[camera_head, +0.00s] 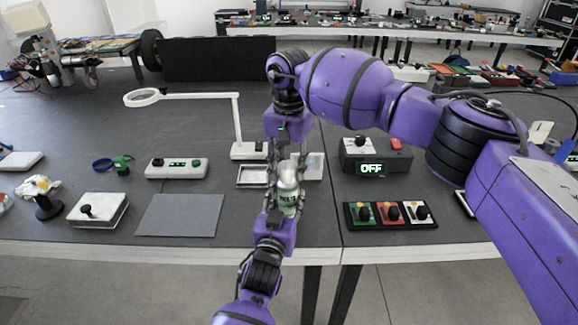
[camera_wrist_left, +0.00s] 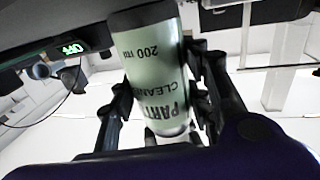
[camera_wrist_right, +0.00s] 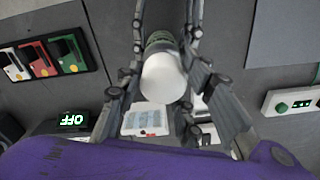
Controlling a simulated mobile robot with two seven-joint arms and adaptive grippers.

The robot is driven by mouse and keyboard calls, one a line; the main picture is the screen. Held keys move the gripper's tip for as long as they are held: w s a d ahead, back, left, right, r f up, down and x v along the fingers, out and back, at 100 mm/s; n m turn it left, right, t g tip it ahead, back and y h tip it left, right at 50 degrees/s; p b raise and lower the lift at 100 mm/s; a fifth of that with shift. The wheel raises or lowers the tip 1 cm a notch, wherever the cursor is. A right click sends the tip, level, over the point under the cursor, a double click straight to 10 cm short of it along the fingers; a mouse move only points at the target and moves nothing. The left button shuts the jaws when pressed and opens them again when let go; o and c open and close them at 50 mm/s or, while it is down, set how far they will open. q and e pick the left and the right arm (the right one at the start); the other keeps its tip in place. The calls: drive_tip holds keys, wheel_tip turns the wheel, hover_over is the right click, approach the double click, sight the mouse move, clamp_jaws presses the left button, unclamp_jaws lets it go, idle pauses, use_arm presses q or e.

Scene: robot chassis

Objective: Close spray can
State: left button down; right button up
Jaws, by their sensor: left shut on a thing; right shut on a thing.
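The spray can (camera_head: 289,200) is a pale green cylinder marked as parts cleaner. It is held above the table near its front edge. My left gripper (camera_head: 285,210) is shut on the can body, and the left wrist view shows its fingers on both sides of the printed can (camera_wrist_left: 158,70). The white cap (camera_head: 288,176) is at the can's upper end. My right gripper (camera_head: 287,168) comes from above and is shut on the cap; in the right wrist view the cap (camera_wrist_right: 163,78) is between its fingers, with the green body behind. The exact seam between cap and can is hidden.
A box reading OFF (camera_head: 372,157) and a panel of coloured switches (camera_head: 390,214) stand to the right. A magnifier lamp (camera_head: 238,120), a small tray (camera_head: 252,175) and a flat white-edged box (camera_head: 314,166) are behind the can. A grey mat (camera_head: 180,215) lies left.

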sight(289, 165)
drive_tip(key=shift+f, duration=0.65)
drive_tip(key=o, duration=0.9)
wheel_tip(289, 165, up, 12)
use_arm(q)
drive_tip(key=c, duration=0.9)
unclamp_jaws()
